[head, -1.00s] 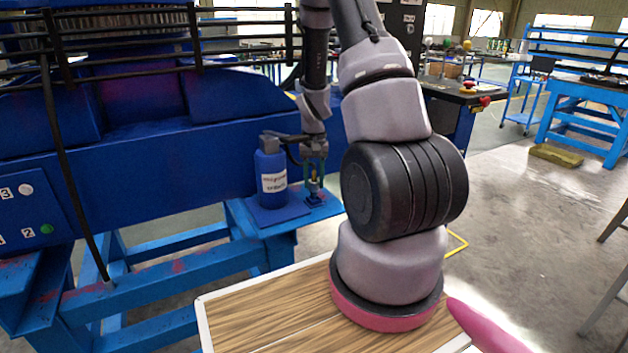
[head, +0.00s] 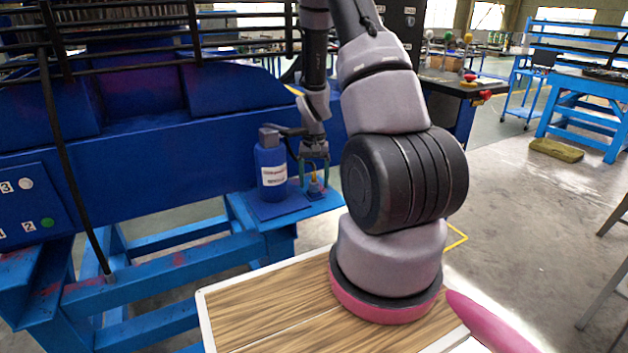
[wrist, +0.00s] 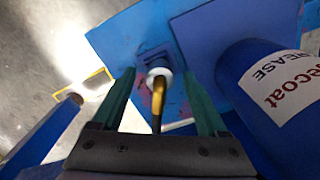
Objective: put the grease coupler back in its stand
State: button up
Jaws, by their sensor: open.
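The grease coupler (wrist: 157,102) is a slim yellow-and-black rod with a white collar. It stands roughly upright at a small dark blue block, its stand (wrist: 152,54), on a blue shelf; how deep it sits is hidden by the collar. In the head view the coupler (head: 314,181) is small, above the stand (head: 316,193). My gripper (wrist: 158,73) is open, with one green finger on each side of the coupler and visible gaps between. In the head view my gripper (head: 314,184) points down over the stand.
A blue grease bottle (head: 271,170) with a white label stands close left of my gripper on the blue shelf (head: 325,205); in the wrist view the bottle (wrist: 245,75) is at right. A large blue machine (head: 150,150) is behind. A wood-topped surface (head: 275,310) lies in front.

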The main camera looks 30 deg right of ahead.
jog(key=shift+r, duration=2.55)
jog(key=s+a+r+t+y, duration=0.15)
jog(key=s+a+r, duration=0.25)
jog(key=r, duration=1)
jog(key=s+a+r+t+h, duration=0.15)
jog(key=s+a+r, duration=0.25)
jog(key=r, duration=0.9)
jog(key=s+a+r+t+y, duration=0.1)
jog(key=s+a+r+t, duration=0.1)
jog(key=s, duration=0.4)
jog(key=s+a+r+n+t+y, duration=0.1)
jog(key=s+a+r+t, duration=0.1)
jog(key=s+r, duration=0.3)
jog(key=shift+s+a+r, duration=0.3)
jog(key=shift+s+a, duration=0.1)
jog(key=shift+a, duration=0.35)
